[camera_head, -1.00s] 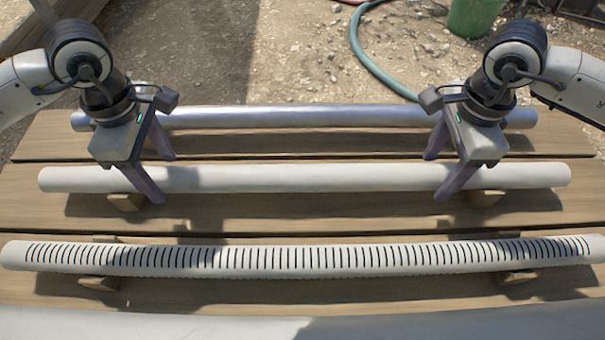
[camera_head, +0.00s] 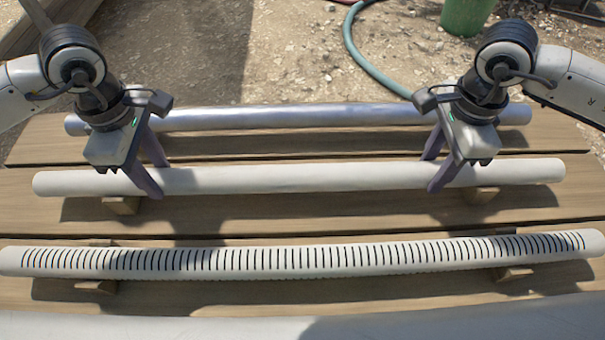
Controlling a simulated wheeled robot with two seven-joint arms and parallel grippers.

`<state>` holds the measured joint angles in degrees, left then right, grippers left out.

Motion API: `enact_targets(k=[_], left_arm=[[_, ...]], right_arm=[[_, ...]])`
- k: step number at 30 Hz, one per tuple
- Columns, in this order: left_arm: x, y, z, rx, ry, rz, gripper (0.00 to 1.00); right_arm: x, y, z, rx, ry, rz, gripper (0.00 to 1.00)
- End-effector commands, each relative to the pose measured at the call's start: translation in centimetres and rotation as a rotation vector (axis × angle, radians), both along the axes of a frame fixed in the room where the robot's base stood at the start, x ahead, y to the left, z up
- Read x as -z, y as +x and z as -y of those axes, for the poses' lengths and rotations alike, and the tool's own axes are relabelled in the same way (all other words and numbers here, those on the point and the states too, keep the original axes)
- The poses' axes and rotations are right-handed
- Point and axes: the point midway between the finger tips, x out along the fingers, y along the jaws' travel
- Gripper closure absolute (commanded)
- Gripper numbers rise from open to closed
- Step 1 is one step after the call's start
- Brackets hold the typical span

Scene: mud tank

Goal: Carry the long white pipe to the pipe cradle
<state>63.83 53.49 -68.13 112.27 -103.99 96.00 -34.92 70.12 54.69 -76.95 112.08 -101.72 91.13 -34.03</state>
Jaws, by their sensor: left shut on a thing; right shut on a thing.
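The long white pipe (camera_head: 300,179) lies left to right across the middle of the wooden table, at or just above its wooden blocks (camera_head: 121,205); I cannot tell if it touches them. My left gripper (camera_head: 152,180) is shut on the pipe near its left end. My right gripper (camera_head: 434,173) is shut on it toward its right end. The pipe looks level. I cannot make out a pipe cradle for certain in this view.
A silver metal pipe (camera_head: 290,117) lies behind, and a slotted white pipe (camera_head: 300,259) in front, on blocks. A pale surface (camera_head: 200,328) crosses the bottom edge. A green hose (camera_head: 362,60) and green bucket (camera_head: 466,14) are on the gravel beyond the table (camera_head: 300,215).

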Motion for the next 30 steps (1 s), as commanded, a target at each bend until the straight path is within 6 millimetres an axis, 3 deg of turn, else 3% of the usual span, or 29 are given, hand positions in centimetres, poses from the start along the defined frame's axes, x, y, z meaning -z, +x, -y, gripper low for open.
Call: enact_targets(k=[18, 30], left_arm=[[-4.8, 0.1, 0.1, 0.001, -0.001, 0.002, 1.0], [-5.1, 0.1, 0.1, 0.001, -0.001, 0.003, 1.0]], right_arm=[[-4.8, 0.0, 0.0, -0.001, 0.001, 0.002, 1.0], [-5.1, 0.0, -0.1, -0.001, 0.002, 0.002, 1.0]])
